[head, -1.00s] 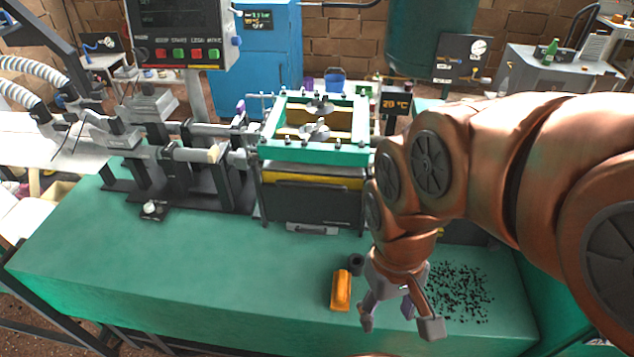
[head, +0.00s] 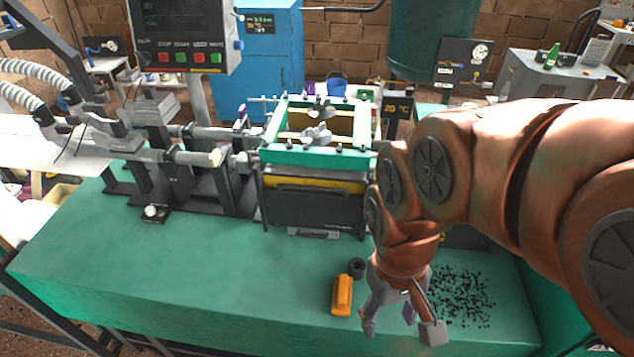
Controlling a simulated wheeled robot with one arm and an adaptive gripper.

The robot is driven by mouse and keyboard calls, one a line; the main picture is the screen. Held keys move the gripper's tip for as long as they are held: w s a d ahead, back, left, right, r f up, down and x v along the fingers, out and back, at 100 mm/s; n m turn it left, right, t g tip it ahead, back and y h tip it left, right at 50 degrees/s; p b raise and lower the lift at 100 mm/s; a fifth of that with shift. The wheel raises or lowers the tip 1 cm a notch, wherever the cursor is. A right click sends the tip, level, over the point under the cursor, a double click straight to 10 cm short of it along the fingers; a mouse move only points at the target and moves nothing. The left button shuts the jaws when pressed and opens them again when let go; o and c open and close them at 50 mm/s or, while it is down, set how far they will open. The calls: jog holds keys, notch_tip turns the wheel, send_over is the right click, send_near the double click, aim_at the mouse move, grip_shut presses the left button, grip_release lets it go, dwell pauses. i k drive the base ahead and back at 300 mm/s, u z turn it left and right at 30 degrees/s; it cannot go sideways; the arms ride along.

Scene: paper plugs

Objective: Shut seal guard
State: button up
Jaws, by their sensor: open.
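A press-like machine with a green frame (head: 315,154) stands at the middle back of the green bench. Its front has a yellow strip (head: 315,185) above a dark panel (head: 312,208), with a small grey handle (head: 313,234) at the foot. No part is clearly labelled as the seal guard, so I cannot tell which piece it is or whether it is open. My gripper (head: 401,328) points down over the front right of the bench, open with nothing seen between its fingers. It is apart from the machine, to its front right. My arm hides the machine's right side.
An orange block (head: 342,296) and a small black ring (head: 357,268) lie left of my gripper. Black bits (head: 465,298) are scattered to its right. A small white-knobbed box (head: 151,212) sits at the left. The bench's front left (head: 220,280) is clear.

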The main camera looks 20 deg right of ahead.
aim_at(319, 207)
jog(key=u, duration=2.05)
jog(key=k, duration=0.4)
jog(key=u, duration=0.1)
